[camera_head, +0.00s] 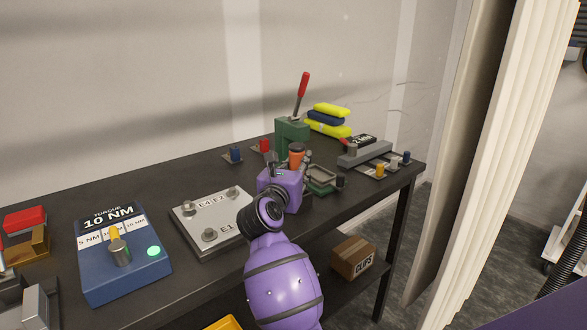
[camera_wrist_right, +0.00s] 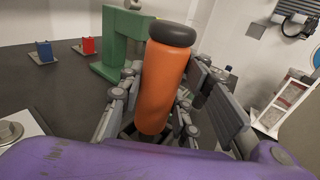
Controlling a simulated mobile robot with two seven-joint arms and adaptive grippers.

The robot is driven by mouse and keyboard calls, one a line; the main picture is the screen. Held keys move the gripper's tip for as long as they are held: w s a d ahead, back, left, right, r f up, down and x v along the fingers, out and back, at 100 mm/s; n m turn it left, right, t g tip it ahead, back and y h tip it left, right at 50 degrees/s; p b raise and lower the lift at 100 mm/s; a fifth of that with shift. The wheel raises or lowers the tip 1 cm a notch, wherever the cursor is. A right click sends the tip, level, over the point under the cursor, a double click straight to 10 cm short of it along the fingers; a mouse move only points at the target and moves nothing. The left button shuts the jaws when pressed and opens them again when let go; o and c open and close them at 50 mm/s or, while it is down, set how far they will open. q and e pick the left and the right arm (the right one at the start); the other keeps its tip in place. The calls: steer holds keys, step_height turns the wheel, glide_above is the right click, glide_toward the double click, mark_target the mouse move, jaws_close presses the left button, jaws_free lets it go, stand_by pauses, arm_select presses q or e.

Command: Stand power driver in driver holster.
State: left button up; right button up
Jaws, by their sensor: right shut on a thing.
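The power driver shows as an orange cylinder (camera_head: 297,152) with a dark rounded end, just beyond my purple right wrist in the head view. In the right wrist view the orange body (camera_wrist_right: 165,88) stands between the grey fingers of my right gripper (camera_wrist_right: 167,110), which is shut on it. The driver looks close to upright, leaning slightly in the wrist view. Its lower end is hidden by my gripper and wrist, so I cannot tell whether it touches the bench. I cannot make out the driver holster for certain. My left gripper is not in view.
A green press (camera_head: 291,134) with a red-handled lever stands behind the driver. A grey plate (camera_head: 205,240) and a blue torque box (camera_head: 125,265) lie to the left. A green-rimmed tray (camera_head: 322,183) is right of the gripper. Bare bench (camera_head: 165,190) shows at back left.

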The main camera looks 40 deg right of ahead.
steer(key=shift+r, duration=0.1)
steer(key=o, duration=1)
steer(key=shift+s, duration=0.1)
steer(key=shift+c, duration=0.2)
steer(key=shift+o, duration=1.2)
steer(key=shift+a, duration=0.1)
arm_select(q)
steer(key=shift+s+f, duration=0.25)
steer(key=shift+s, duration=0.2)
arm_select(e)
steer(key=shift+o, duration=0.3)
